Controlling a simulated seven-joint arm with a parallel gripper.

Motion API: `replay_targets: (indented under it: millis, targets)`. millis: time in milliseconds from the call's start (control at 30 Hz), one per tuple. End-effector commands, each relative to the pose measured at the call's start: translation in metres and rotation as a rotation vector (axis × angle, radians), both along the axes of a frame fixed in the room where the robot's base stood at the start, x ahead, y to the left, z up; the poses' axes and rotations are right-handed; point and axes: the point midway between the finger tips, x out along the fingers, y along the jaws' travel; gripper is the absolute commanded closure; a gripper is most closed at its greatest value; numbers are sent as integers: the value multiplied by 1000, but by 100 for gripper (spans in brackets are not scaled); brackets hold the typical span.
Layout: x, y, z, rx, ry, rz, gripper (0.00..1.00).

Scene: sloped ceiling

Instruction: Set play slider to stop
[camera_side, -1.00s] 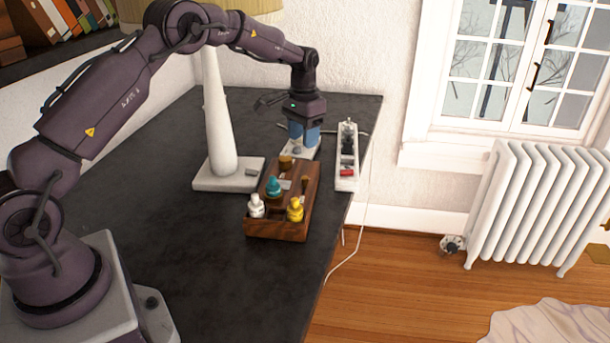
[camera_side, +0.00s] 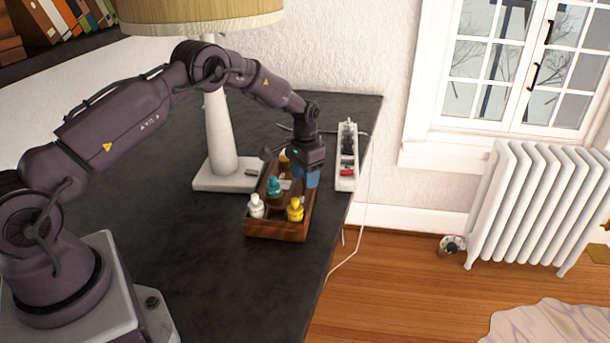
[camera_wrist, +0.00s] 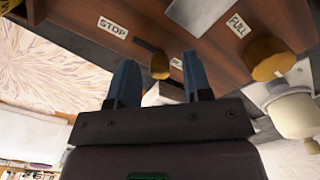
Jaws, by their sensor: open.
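The wooden box (camera_side: 275,232) stands on the dark table. In the wrist view its face (camera_wrist: 140,15) bears a STOP label (camera_wrist: 112,27) at the left and a FULL label (camera_wrist: 238,25) at the right. A small tan knob (camera_wrist: 160,66), likely the play slider, shows between them beside a dark slot; its contact with my fingers cannot be told. A larger tan knob (camera_wrist: 268,58) sits below FULL. My gripper (camera_side: 306,182), with blue fingers, is open at the box's right side; its fingertips (camera_wrist: 158,62) appear either side of the small knob. My gripper hides the knob in the side view.
White (camera_side: 256,206), teal (camera_side: 273,188) and yellow (camera_side: 295,210) capped bottles stand in the box. A white lamp base (camera_side: 225,183) is to the left, and a power strip (camera_side: 347,160) is to the right near the table edge. The front table area is clear.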

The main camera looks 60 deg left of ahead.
Motion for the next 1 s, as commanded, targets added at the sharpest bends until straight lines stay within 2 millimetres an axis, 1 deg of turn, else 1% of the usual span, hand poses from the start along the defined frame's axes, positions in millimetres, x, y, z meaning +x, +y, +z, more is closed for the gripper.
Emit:
replay_targets:
  millis: [267,367,400,467,500,667,900,1000]
  targets:
    - [0,0,-1,0,-1,0,55]
    - [0,0,-1,0,-1,0,75]
    - [0,0,-1,0,-1,0,84]
    - [0,0,-1,0,-1,0,98]
    - [0,0,-1,0,-1,0,100]
    - [0,-1,-1,0,-1,0,100]
    - [-15,-17,0,0,-1,0,100]
    - [-18,-20,0,0,-1,0,100]
